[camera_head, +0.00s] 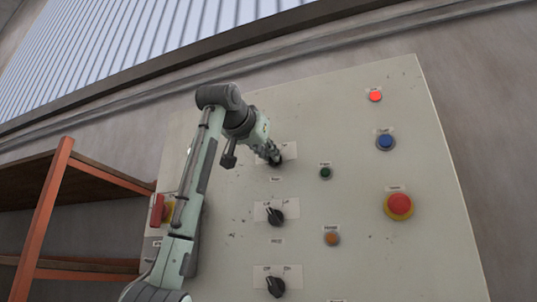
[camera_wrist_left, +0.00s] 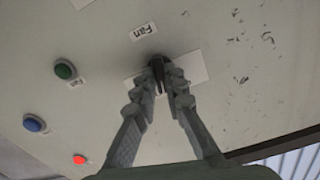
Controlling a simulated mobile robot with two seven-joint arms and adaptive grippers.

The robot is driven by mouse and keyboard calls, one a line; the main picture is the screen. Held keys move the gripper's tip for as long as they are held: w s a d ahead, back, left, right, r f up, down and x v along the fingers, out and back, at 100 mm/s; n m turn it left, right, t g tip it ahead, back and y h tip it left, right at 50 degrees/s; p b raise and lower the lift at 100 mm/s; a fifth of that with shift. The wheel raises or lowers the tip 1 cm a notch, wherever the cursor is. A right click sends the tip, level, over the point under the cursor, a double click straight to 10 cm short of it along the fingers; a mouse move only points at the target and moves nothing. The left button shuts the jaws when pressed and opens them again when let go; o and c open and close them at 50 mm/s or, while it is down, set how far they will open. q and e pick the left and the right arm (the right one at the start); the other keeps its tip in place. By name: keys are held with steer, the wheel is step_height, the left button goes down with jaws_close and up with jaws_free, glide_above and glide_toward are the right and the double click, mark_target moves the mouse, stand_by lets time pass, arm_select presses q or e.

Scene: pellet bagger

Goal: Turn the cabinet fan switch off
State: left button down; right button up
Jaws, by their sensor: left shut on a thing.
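The fan switch is a black rotary knob (camera_wrist_left: 157,65) on a pale plate, under a label reading "Fan" (camera_wrist_left: 143,32) in the left wrist view. My left gripper (camera_head: 274,159) reaches the upper switch on the cabinet panel (camera_head: 340,130) in the head view. In the left wrist view the gripper's two fingers (camera_wrist_left: 162,82) are closed on the sides of the knob. The fingers hide much of the knob, and I cannot tell which position it points to. My right gripper is not in view.
Two more black knobs, a middle one (camera_head: 275,216) and a lower one (camera_head: 275,286), sit below. To the right are a green button (camera_head: 325,173), an orange button (camera_head: 332,239), a blue button (camera_head: 385,142), a lit red lamp (camera_head: 376,96) and a red emergency button (camera_head: 399,205). An orange-framed shelf (camera_head: 50,215) stands left.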

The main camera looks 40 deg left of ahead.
arm_select(q)
steer(key=n, duration=0.8)
steer(key=shift+d, duration=0.1)
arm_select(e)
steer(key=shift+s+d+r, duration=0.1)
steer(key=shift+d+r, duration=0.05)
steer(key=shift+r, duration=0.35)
arm_select(q)
steer(key=shift+n, duration=0.3)
steer(key=c, duration=1.6)
jaws_free()
